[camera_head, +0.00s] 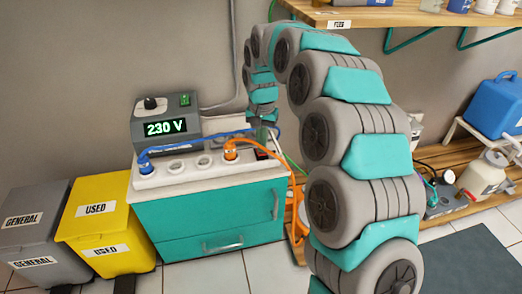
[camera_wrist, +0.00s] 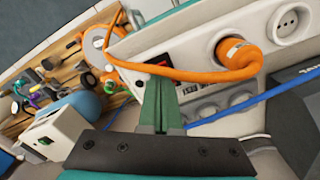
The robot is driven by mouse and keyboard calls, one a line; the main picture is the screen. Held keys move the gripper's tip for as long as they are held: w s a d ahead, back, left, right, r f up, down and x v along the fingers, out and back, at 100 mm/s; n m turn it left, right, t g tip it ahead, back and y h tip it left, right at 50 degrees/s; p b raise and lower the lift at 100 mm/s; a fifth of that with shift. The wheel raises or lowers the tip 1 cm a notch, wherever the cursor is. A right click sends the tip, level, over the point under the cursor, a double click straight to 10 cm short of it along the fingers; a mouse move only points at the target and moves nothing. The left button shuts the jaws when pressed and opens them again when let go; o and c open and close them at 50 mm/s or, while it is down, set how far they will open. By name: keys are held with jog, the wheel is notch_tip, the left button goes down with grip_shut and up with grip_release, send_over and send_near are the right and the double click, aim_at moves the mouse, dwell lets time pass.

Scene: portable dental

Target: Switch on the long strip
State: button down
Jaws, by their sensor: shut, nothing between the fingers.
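The long white strip (camera_head: 185,172) lies along the front top of a teal cabinet, with a row of round sockets. A blue plug (camera_head: 145,163) sits near its left end and an orange plug (camera_head: 230,150) towards its right. A dark rocker switch (camera_head: 262,154) with some red is at its right end. The switch also shows in the wrist view (camera_wrist: 160,61), just beyond my green fingertips (camera_wrist: 158,82). My gripper (camera_head: 262,136) is shut and empty, pointing down close to the switch. I cannot tell whether they touch.
An orange cable (camera_wrist: 185,74) loops across the strip beside my fingers, and a blue cable (camera_wrist: 270,100) runs behind. A 230 V meter box (camera_head: 165,125) stands behind the strip. Yellow (camera_head: 95,222) and grey (camera_head: 32,220) bins stand left. A wooden shelf (camera_head: 440,160) is right.

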jog(key=shift+f, duration=0.45)
dwell(0.3)
jog(key=shift+r+p, duration=1.05)
jog(key=shift+r, duration=2.45)
